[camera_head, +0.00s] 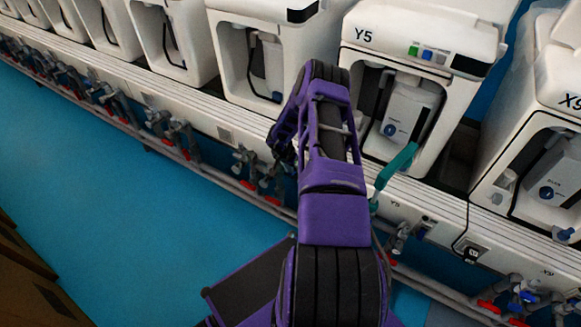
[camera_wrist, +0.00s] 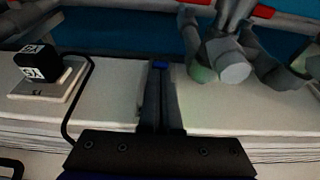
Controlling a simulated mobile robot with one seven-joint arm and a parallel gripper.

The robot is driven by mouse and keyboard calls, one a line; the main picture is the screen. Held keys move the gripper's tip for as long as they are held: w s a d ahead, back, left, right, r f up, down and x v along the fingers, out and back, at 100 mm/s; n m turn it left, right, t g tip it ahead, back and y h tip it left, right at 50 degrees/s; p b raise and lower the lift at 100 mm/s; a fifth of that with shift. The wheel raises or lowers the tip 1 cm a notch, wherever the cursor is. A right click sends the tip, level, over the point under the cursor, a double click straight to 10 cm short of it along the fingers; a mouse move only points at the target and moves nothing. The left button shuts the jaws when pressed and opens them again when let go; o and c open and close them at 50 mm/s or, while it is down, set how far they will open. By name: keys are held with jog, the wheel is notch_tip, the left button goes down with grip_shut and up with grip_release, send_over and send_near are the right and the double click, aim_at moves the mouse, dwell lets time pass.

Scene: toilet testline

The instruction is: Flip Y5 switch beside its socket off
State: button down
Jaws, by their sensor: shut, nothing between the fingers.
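The Y5 machine (camera_head: 440,22) stands behind my arm, its name on the top left of its front. In the wrist view a black plug (camera_wrist: 40,66) with an upside-down label that seems to read Y5 sits on a pale socket plate (camera_wrist: 62,92). My gripper (camera_wrist: 160,68) is shut and empty, its fingers over the white ledge to the right of that plate. A small blue patch shows at the fingertips; I cannot tell if it is part of a switch. The switch is not clearly visible, nor its position.
A black cable (camera_wrist: 88,100) loops from the plug close left of my fingers. Grey pipe fittings (camera_wrist: 225,62) stand close on the right. In the head view, taps and pipes line the white ledge (camera_head: 190,105), and the X9 machine (camera_head: 555,55) stands right. The blue floor (camera_head: 110,190) is open.

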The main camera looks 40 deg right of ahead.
jog(key=shift+s+a+f, duration=0.25)
jog(key=shift+a+f, duration=0.3)
jog(key=shift+a, duration=0.05)
jog(key=shift+d, duration=0.1)
jog(key=shift+w+d+r, duration=0.3)
jog(key=shift+d+r, duration=0.1)
jog(key=shift+d, duration=0.3)
jog(key=shift+a, duration=0.1)
jog(key=p+v, duration=0.8)
jog(key=v, duration=0.2)
jog(key=shift+s+a+f, duration=0.2)
jog(key=shift+s+a, duration=0.05)
jog(key=shift+a, duration=0.1)
